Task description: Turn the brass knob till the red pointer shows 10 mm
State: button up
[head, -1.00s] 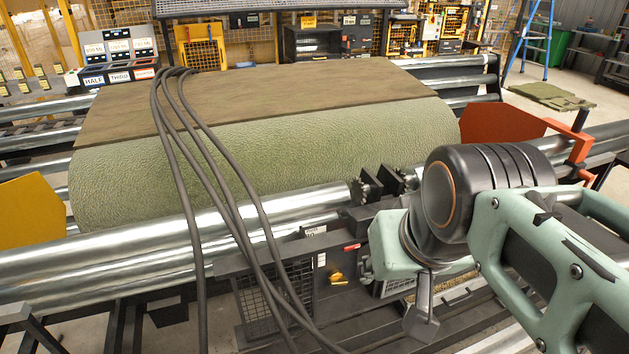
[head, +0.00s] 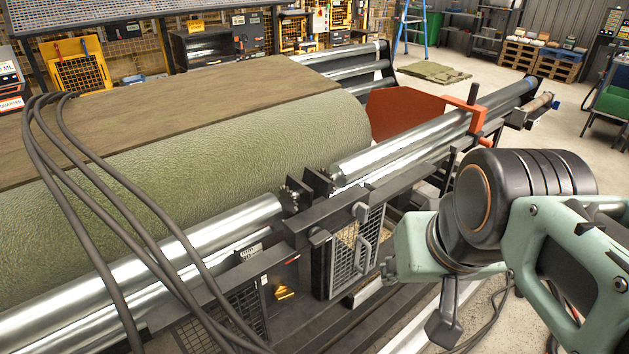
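A small brass-coloured knob (head: 285,292) sits on the dark front of the roller machine, low and left of centre in the head view. A small red part (head: 292,259) shows just above it; I cannot tell whether it is the pointer. No scale marks or 10 mm reading can be made out. My gripper (head: 445,318) seems to be the dark grey piece hanging below my pale green arm, right of the knob and clearly apart from it in the picture. Its fingers cannot be told apart, and nothing is visibly held.
Dark hoses (head: 110,215) hang over the green turf roll (head: 230,150) and pass left of the knob. Steel rollers (head: 225,225), a mesh guard (head: 352,255) and an orange plate (head: 400,118) stand nearby. Open concrete floor (head: 540,125) lies at the right.

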aim_at(280, 292)
jog(key=j+z, duration=0.1)
jog(key=z, duration=0.65)
jog(key=u, duration=1)
jog(key=k+l+u, duration=0.25)
jog(key=u, duration=0.3)
jog(key=k+l, duration=0.05)
jog(key=k, duration=0.05)
